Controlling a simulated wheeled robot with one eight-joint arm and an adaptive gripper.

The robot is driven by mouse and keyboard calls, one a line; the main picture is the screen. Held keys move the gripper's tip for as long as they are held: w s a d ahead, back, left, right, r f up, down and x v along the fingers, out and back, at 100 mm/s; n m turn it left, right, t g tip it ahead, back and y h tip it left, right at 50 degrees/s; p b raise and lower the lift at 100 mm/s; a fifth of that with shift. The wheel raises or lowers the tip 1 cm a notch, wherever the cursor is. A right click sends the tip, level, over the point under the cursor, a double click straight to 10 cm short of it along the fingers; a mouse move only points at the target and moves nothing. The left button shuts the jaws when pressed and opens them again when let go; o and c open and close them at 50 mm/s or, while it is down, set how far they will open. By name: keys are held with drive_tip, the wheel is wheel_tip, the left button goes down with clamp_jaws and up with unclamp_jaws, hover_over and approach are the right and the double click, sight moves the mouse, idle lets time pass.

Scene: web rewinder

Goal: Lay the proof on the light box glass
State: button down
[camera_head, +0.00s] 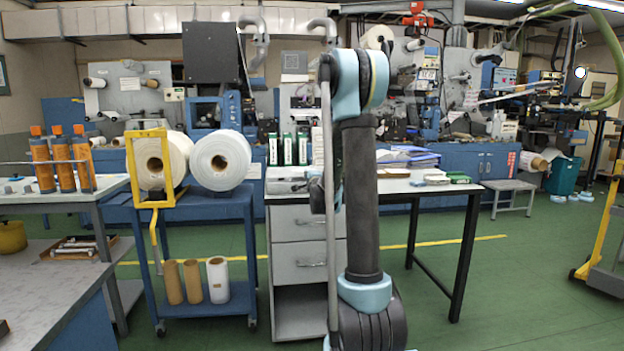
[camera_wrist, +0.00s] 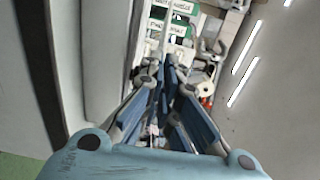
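I cannot make out the proof or the light box glass with certainty in either view. A pale-topped table (camera_head: 400,186) stands behind my arm and bears blue folders or sheets (camera_head: 408,156) and small flat items at its right. My gripper (camera_wrist: 168,88) shows in the wrist view as blue-sided fingers reaching away from the camera, toward shelves with green-and-white boxes. Its fingertips look near each other, but whether they are closed or hold anything is unclear. In the head view my upright arm fills the middle, and the gripper does not show clearly.
A blue cart (camera_head: 205,198) carries two white rolls (camera_head: 221,160), with several cardboard cores on its lower shelf. A grey drawer cabinet (camera_head: 298,258) stands beside it. Orange cylinders (camera_head: 62,165) stand on the left bench. A yellow-framed cart (camera_head: 605,250) is at right. Green floor is open at right.

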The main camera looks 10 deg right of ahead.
drive_tip(key=shift+f, duration=0.6)
drive_tip(key=c, duration=1.8)
unclamp_jaws()
